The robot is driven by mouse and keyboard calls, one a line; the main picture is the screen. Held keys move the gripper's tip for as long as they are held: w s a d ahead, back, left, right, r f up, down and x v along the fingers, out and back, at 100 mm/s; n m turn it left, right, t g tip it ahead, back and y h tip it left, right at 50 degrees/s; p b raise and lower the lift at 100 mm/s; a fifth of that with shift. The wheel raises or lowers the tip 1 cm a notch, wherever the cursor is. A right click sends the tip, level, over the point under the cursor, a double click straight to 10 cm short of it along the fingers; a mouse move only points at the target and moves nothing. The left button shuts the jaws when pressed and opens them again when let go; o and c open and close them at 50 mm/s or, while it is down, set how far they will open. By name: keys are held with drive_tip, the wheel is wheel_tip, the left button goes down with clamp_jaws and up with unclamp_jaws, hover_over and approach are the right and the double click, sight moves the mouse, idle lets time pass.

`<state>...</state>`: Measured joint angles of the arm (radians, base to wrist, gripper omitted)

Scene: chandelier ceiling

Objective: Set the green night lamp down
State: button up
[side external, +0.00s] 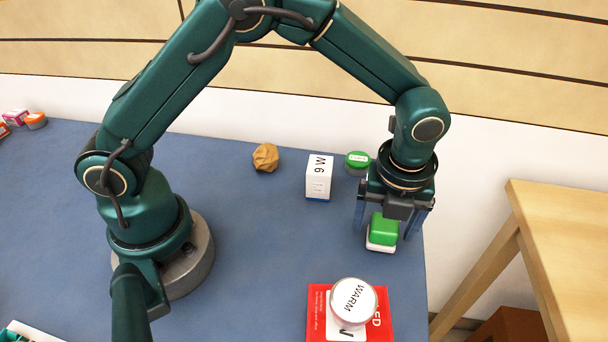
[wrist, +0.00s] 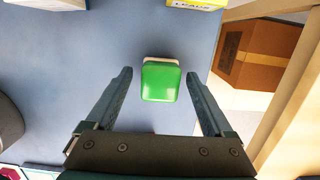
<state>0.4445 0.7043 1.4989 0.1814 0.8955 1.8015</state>
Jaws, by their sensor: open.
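The green night lamp (side external: 383,230) has a rounded green top on a white base. It stands on the blue table near its right edge, and it also shows in the wrist view (wrist: 160,81). My gripper (side external: 392,232) is open above and around the lamp in the side view. In the wrist view my two fingers (wrist: 159,76) stand on either side of the lamp, with a clear gap on both sides. The lamp appears upright. Its lower part is partly hidden by its top in the wrist view.
A white box (side external: 318,178) and a green-lidded tin (side external: 358,162) stand behind left. A crumpled brown ball (side external: 265,157) lies farther left. In front are a red box (side external: 318,315) and a round "WARM" item (side external: 353,302). A wooden table (side external: 570,225) stands right, past the blue table's edge.

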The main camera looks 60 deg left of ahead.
sight(386, 231)
drive_tip(key=s+a+r+n, duration=0.1)
drive_tip(key=s+r+n, duration=0.15)
drive_tip(key=r, duration=0.55)
drive_tip(key=s+a+r+n, duration=0.1)
drive_tip(key=a+r+n, duration=0.15)
drive_tip(key=r, duration=0.45)
drive_tip(key=s+a+n+t, duration=0.2)
drive_tip(key=s+a+n, duration=0.2)
drive_tip(key=n, duration=0.7)
drive_tip(key=s+a+f+n+t+h, duration=0.1)
drive_tip(key=s+a+n+t, duration=0.1)
drive_tip(key=s+a+n, duration=0.2)
drive_tip(key=s+n, duration=0.3)
drive_tip(key=n, duration=0.4)
drive_tip(key=shift+f, duration=0.15)
